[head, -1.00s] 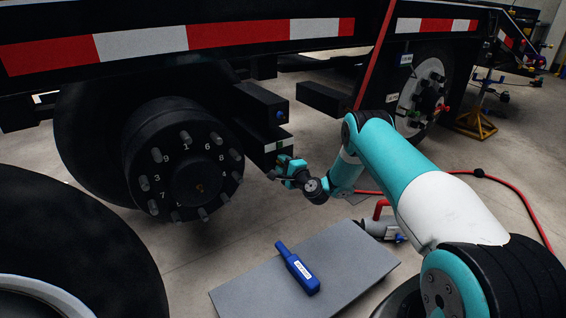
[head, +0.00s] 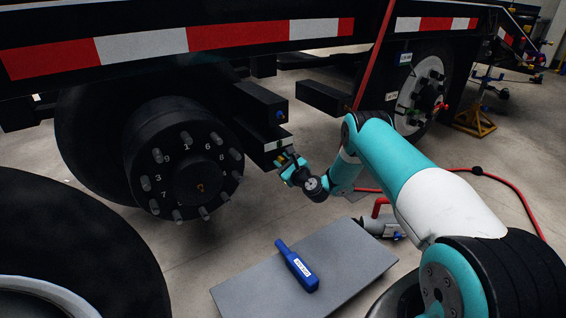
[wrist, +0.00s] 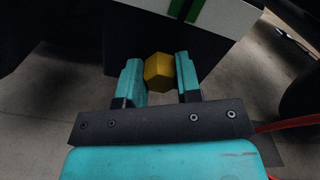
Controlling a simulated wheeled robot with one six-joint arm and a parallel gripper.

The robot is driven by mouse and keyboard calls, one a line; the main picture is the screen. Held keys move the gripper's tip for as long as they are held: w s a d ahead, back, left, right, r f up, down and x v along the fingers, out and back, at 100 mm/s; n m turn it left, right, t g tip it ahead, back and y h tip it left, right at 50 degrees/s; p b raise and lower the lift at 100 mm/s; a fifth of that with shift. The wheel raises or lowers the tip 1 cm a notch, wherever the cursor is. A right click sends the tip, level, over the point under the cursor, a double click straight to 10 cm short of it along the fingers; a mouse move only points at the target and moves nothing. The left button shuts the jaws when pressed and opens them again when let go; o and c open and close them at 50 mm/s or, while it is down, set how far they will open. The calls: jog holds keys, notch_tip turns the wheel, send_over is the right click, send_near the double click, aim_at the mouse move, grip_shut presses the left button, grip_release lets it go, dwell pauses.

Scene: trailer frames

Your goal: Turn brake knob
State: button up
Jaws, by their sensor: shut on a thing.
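The brake knob (wrist: 159,72) is a yellow, faceted knob below a white plate with green stripes. My gripper (wrist: 157,78) has its teal fingers on either side of the knob and is shut on it. In the head view my gripper (head: 287,163) is at the front of the lower dark box (head: 262,142) under the trailer frame. The knob is small there and mostly hidden by the fingers. Its exact turn angle cannot be told.
A wheel hub (head: 195,178) with several studs is left of my gripper. A blue knob (head: 282,114) is on the upper box. A blue tool (head: 297,267) lies on a grey board (head: 350,262). A red hose (head: 515,195) crosses the floor at right.

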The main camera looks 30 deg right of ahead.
jog(key=shift+f+m, duration=0.1)
jog(key=shift+m, duration=0.5)
jog(key=shift+d, duration=0.1)
jog(key=o, duration=0.9)
jog(key=shift+s+d+p, duration=0.15)
jog(key=shift+s+p, duration=4.25)
jog(key=shift+p, duration=1.35)
jog(key=shift+s+d+p, duration=0.1)
jog(key=shift+s+p, duration=4.25)
jog(key=shift+p, duration=1.4)
